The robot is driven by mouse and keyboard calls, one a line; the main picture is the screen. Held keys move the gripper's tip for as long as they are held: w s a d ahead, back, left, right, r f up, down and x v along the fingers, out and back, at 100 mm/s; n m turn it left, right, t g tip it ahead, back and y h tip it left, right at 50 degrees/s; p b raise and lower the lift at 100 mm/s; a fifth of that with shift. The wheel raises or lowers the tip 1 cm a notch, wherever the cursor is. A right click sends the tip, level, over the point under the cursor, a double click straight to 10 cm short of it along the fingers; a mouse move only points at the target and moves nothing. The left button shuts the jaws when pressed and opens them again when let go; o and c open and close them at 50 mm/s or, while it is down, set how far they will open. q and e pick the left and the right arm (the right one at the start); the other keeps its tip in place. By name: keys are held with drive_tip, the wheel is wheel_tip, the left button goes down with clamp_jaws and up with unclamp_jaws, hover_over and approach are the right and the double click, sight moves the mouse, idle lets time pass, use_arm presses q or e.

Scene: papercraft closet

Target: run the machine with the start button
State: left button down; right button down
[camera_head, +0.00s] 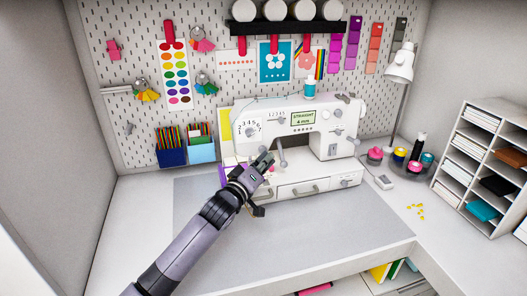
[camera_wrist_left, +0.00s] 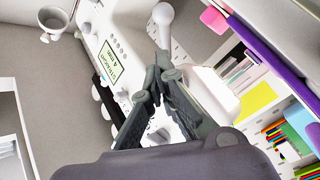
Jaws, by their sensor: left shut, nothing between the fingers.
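The white sewing machine (camera_head: 275,118) stands at the back of the desk. Its small display (camera_head: 303,117) reads "STRAIGHT 4 mm" and also shows in the wrist view (camera_wrist_left: 110,65). A round numbered dial (camera_head: 249,128) is on its left end. A row of small round buttons (camera_wrist_left: 118,45) runs beside the display; I cannot tell which control is the start button. My left gripper (camera_head: 268,157) is shut and empty, in front of the machine's left part, which it partly hides. In the wrist view its fingertips (camera_wrist_left: 161,60) point toward a round-ended white lever (camera_wrist_left: 163,15).
A desk lamp (camera_head: 400,65) and several thread spools (camera_head: 375,156) stand to the right. A paper organizer (camera_head: 485,150) is at far right. Blue pencil boxes (camera_head: 172,157) stand at the left back. The grey mat (camera_head: 300,230) in front is clear.

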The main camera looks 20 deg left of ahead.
idle(0.4)
use_arm(q)
drive_tip(key=shift+w+a, duration=0.25)
drive_tip(key=shift+w, duration=0.1)
drive_tip(key=shift+s+d+r+p, duration=0.15)
drive_tip(key=shift+s+p, duration=0.1)
drive_tip(key=shift+p, duration=0.2)
drive_tip(key=shift+s, duration=0.15)
drive_tip(key=shift+s+d+p, duration=0.4)
drive_tip(key=shift+d, duration=0.05)
drive_tip(key=s+d, duration=0.1)
drive_tip(key=s+p, duration=0.1)
drive_tip(key=s+d, duration=0.1)
drive_tip(key=s, duration=0.1)
drive_tip(key=shift+d+p, duration=0.3)
drive_tip(key=shift+p, duration=0.1)
